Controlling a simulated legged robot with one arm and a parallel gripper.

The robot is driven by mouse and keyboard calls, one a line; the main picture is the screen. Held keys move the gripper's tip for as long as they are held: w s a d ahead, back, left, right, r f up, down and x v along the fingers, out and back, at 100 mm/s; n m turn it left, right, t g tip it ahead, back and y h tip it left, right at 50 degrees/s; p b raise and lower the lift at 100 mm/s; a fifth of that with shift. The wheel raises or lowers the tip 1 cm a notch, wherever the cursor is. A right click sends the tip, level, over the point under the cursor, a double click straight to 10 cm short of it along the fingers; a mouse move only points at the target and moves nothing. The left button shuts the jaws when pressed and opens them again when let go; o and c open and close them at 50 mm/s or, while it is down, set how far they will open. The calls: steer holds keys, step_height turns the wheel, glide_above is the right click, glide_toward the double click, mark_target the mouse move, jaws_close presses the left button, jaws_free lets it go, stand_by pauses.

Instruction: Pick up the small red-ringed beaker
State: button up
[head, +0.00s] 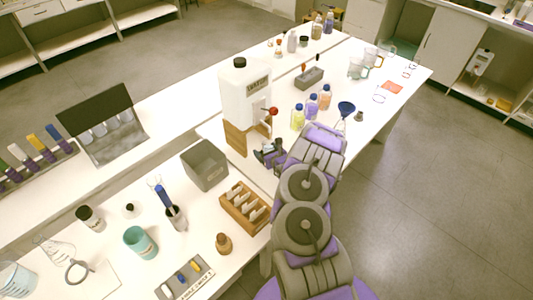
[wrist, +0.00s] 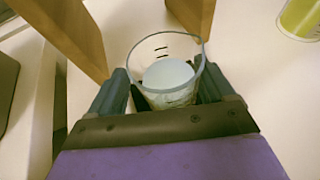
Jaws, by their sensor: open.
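A small clear beaker (wrist: 166,78) with dark graduation marks sits between the fingers of my gripper (wrist: 167,72) in the wrist view. Its rim looks grey-blue, and I cannot make out a red ring on it. Its base is hidden by the gripper. The fingers are open, one on each side of it; I cannot tell whether either touches. In the head view my gripper (head: 268,155) is low beside the wooden stand, and the beaker is not clear there. Small clear vessels, some with reddish rims (head: 407,74), stand at the table's right end.
The white dispenser tank (head: 245,98) stands on a wooden stand (head: 235,139), whose panels (wrist: 68,30) rise close in front of my gripper. Several coloured bottles (head: 311,105) and a blue funnel (head: 346,108) stand to the right. A grey bin (head: 205,165) is left.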

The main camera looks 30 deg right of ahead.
steer(key=shift+d+f, duration=0.1)
steer(key=shift+d, duration=0.9)
steer(key=shift+c, duration=0.8)
steer(key=shift+a, duration=0.8)
steer(key=c, duration=0.6)
steer(key=shift+d, duration=0.1)
steer(key=c, duration=0.3)
steer(key=shift+d, duration=0.45)
steer(key=shift+c, duration=0.2)
